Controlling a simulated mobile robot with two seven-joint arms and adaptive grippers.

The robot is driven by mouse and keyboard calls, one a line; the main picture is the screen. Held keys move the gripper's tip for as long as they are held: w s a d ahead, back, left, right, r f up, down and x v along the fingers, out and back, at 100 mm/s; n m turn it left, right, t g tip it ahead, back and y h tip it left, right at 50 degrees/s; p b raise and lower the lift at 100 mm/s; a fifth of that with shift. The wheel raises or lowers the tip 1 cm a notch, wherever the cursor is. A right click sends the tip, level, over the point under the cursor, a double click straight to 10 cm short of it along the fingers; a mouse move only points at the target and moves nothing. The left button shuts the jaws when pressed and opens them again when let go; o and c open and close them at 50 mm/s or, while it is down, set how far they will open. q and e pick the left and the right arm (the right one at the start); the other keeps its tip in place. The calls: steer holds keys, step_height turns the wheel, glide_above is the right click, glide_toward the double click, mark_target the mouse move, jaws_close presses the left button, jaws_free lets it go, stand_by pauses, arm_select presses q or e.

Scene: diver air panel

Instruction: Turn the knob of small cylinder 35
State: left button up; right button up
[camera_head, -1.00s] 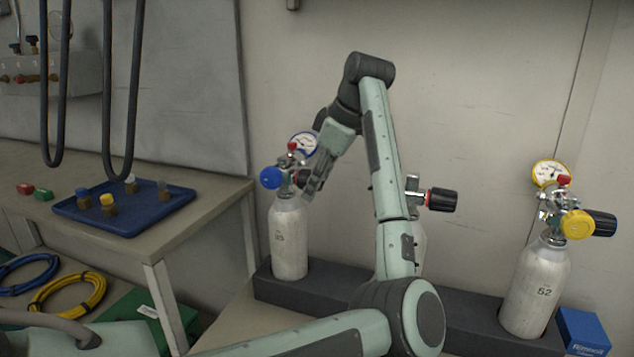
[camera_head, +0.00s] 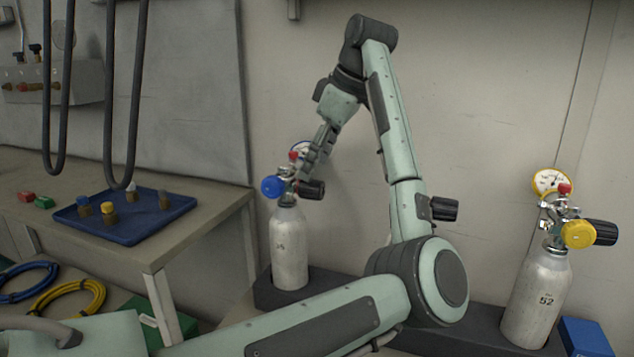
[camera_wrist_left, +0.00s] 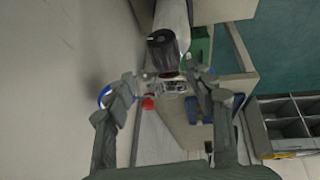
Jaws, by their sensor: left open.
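Small cylinder 35 (camera_head: 289,250) stands upright in the dark rack at the left; its number is faint now. Its valve carries a blue knob (camera_head: 272,187) on the left and a black knob (camera_head: 311,189) on the right, with a red cap and a gauge partly hidden by my fingers. My left gripper (camera_head: 311,167) is open, pointing down just above the black knob. In the left wrist view the black knob (camera_wrist_left: 162,44) lies beyond the spread fingertips (camera_wrist_left: 160,76), with nothing held. I cannot tell whether a finger touches the valve. My right gripper is not seen.
Cylinder 52 (camera_head: 535,300) with a yellow knob stands at the right, beside a blue box (camera_head: 585,338). Another black knob (camera_head: 443,208) shows beside my arm, its cylinder hidden. A table (camera_head: 205,225) with a blue tray (camera_head: 150,232) stands left.

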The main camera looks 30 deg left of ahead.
mark_target(317, 181)
arm_select(q)
steer(key=shift+r, duration=1.75)
